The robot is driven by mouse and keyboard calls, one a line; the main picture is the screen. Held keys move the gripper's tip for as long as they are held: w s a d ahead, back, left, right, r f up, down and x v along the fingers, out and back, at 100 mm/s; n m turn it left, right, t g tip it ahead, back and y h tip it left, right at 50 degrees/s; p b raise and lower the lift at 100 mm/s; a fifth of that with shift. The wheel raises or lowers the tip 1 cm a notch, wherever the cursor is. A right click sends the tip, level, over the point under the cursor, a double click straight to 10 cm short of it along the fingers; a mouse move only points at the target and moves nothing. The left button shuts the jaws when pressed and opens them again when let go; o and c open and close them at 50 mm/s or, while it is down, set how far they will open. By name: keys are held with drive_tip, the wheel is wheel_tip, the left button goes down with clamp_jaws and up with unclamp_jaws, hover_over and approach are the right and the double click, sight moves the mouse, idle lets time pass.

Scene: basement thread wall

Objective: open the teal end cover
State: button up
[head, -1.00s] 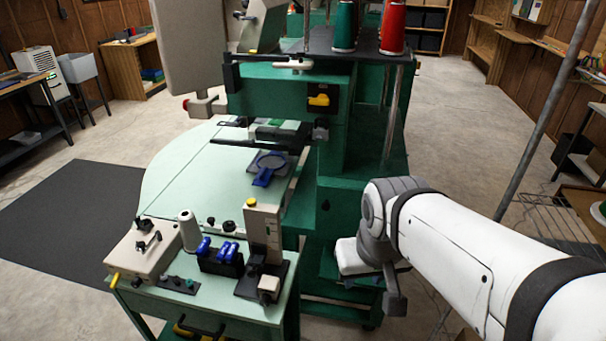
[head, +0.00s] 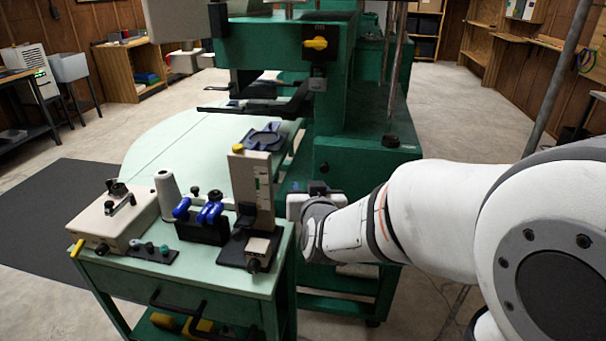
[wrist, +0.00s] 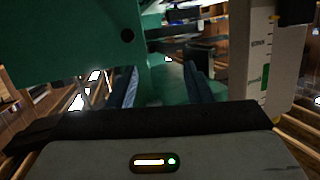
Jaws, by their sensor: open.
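The green-teal machine end stands in the middle of the head view. Its lower front panel, which looks like the teal end cover (head: 345,165), carries a small dark round knob or hole. In the wrist view a teal panel (wrist: 75,40) with a dark round spot fills the upper left, and it looks like the same cover. I see no open gap along it. My gripper (wrist: 160,82) is open and empty, its two dark blue fingers pointing forward below and beside the panel. In the head view my arm reaches in from the right and its fingers are hidden.
The cart (head: 190,265) stands close to the left of my wrist. It holds a beige height gauge (head: 252,190), blue-handled tools (head: 200,212), a white spool (head: 167,195) and a beige box (head: 113,222). The floor right of the machine (head: 455,120) is mostly clear.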

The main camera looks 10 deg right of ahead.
wheel_tip(320, 180, down, 6)
drive_tip(key=w+m+t+h+b, duration=0.2)
drive_tip(key=t+h+b, duration=0.2)
drive_tip(key=b, duration=0.3)
drive_tip(key=t+h+b, duration=0.2)
drive_tip(key=h+b, duration=0.1)
drive_tip(key=b, duration=0.1)
approach(324, 170)
drive_tip(key=shift+m, duration=0.3)
drive_tip(key=x, duration=0.7)
drive_tip(key=shift+w+d+r, duration=0.2)
drive_tip(key=shift+w+r, duration=0.1)
drive_tip(key=shift+w, duration=0.25)
clamp_jaws()
